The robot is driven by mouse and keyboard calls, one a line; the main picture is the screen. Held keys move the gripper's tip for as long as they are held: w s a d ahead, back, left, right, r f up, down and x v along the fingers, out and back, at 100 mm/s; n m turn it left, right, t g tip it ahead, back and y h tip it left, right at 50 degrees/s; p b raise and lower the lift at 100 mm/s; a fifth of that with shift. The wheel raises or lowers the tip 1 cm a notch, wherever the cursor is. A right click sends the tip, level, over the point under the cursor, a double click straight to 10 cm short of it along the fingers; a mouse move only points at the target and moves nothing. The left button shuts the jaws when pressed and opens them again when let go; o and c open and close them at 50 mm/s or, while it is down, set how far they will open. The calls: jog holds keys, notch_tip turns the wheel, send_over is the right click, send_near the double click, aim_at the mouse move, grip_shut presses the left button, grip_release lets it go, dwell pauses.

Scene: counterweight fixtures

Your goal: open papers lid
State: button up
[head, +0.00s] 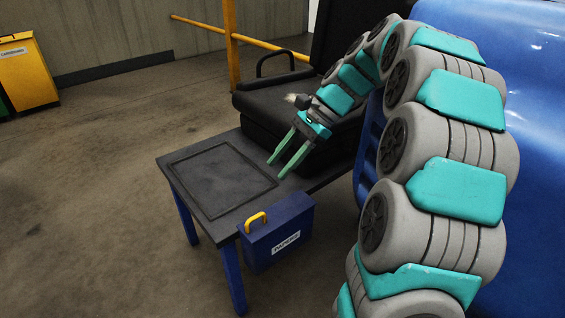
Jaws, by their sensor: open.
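The blue papers box (276,236) has a white label reading "PAPERS" and stands at the front edge of the dark table. A yellow handle (255,221) sits on its top at the left. The lid appears closed. My gripper (277,169) is open and empty, its two green fingers pointing down and left over the table. It is behind and above the box, apart from the handle.
The dark table (205,185) has blue legs and a bare framed panel left of my gripper. A yellow container (28,75) is at far left. A large blue body (535,130) fills the right. Floor at left is clear.

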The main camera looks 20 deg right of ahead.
jog(key=s+a+r+b, duration=0.1)
jog(key=s+r, duration=0.1)
jog(key=s, duration=0.6)
jog(key=s+a+r, duration=0.1)
jog(key=s+r, duration=0.1)
jog(key=s, duration=0.6)
jog(key=shift+r+b, duration=0.35)
